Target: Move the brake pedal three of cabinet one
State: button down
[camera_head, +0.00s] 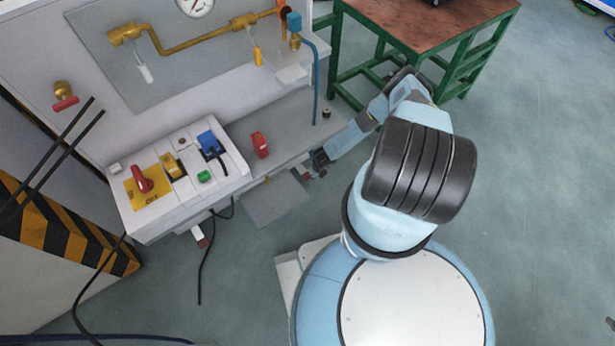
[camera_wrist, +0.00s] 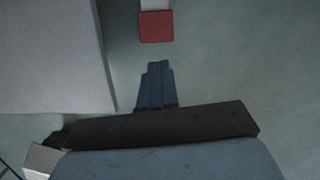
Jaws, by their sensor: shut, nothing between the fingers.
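A pedal-like lever with a red end and pale stem (camera_wrist: 156,26) shows at the top of the wrist view, straight ahead of my fingers with a gap between. My gripper (camera_wrist: 157,66) is shut and empty, its dark blue fingers together. In the head view my gripper (camera_head: 316,163) is low at the front of the cabinet (camera_head: 285,135). A small red patch (camera_head: 307,173) shows beside its fingers, too small to make out. I cannot tell which lever is number three.
A sloped control box (camera_head: 180,185) with a red knob and switches stands left of my gripper. A pale flat panel (camera_wrist: 50,60) lies close on the left in the wrist view. A green-framed table (camera_head: 430,30) stands behind my arm. The floor at right is clear.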

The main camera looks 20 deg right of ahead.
jog(key=v, duration=0.7)
jog(key=shift+s+r, duration=0.15)
jog(key=shift+r, duration=0.25)
